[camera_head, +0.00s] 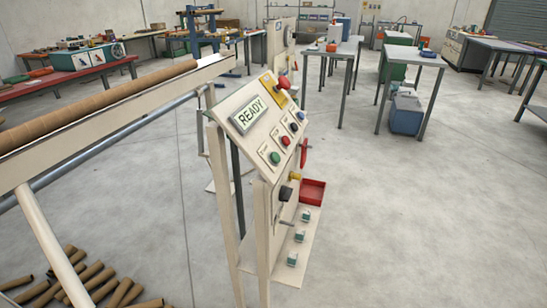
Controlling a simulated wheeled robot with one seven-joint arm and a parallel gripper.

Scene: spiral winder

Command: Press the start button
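A cream control panel (240,128) with a sloped face stands on legs near the middle of the view. A display on it reads READY (248,115). Along its lower edge sits a row of small controls on white plates. The nearest is a green button (274,158), then a red button (285,140), then dark or blue controls (294,126) farther along. The labels are too small to read, so I cannot tell by text which is the start button. Nothing touches the buttons. My gripper is not in view.
A red mushroom button (284,82) sits on a yellow plate at the panel's far end. Below are a yellow knob (295,176), a black knob (286,193) and a red tray (313,192). A long brown tube (95,105) lies along the left. Floor to the right is clear.

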